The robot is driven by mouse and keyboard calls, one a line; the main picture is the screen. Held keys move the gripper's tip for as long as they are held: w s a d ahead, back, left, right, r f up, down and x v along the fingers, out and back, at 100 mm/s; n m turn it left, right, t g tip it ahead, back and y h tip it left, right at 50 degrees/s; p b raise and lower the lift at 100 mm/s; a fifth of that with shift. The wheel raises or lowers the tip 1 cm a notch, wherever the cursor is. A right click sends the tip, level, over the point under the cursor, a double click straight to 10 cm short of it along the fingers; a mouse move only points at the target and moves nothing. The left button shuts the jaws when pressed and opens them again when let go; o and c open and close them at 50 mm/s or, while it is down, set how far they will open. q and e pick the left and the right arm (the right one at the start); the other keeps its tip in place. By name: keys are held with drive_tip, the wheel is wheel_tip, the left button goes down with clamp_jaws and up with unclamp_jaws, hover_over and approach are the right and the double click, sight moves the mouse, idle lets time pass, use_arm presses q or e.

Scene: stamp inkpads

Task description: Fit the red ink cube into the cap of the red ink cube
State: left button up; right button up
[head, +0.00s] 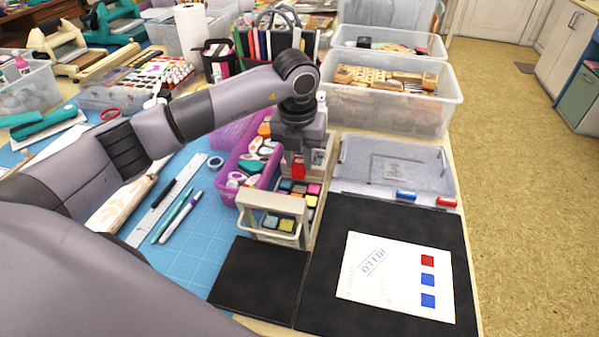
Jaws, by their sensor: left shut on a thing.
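My left gripper (299,160) reaches down over the wooden ink-cube rack and is shut on the red ink cube (299,170). The cube is upright between the fingers, above the back part of the rack; whether it touches anything below is too small to tell. A small red piece (447,202), which looks like the red cap, lies at the front right of the clear plastic tray, well apart from the gripper. A similar blue piece (405,195) lies to its left. My right gripper is not in view.
The wooden rack (318,215) holds several coloured cubes. A purple bin (228,160) stands to its left. The clear tray (350,180) is to its right. A black mat (325,285) with stamped white paper (390,300) lies in front. Clear bins (440,105) stand behind.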

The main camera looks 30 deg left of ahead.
sight(299, 174)
use_arm(q)
drive_tip(key=shift+f, duration=2.6)
drive_tip(key=o, duration=0.9)
drive_tip(key=shift+r, duration=0.1)
drive_tip(key=r, duration=0.7)
drive_tip(key=shift+s+r, duration=0.1)
drive_tip(key=shift+s, duration=0.2)
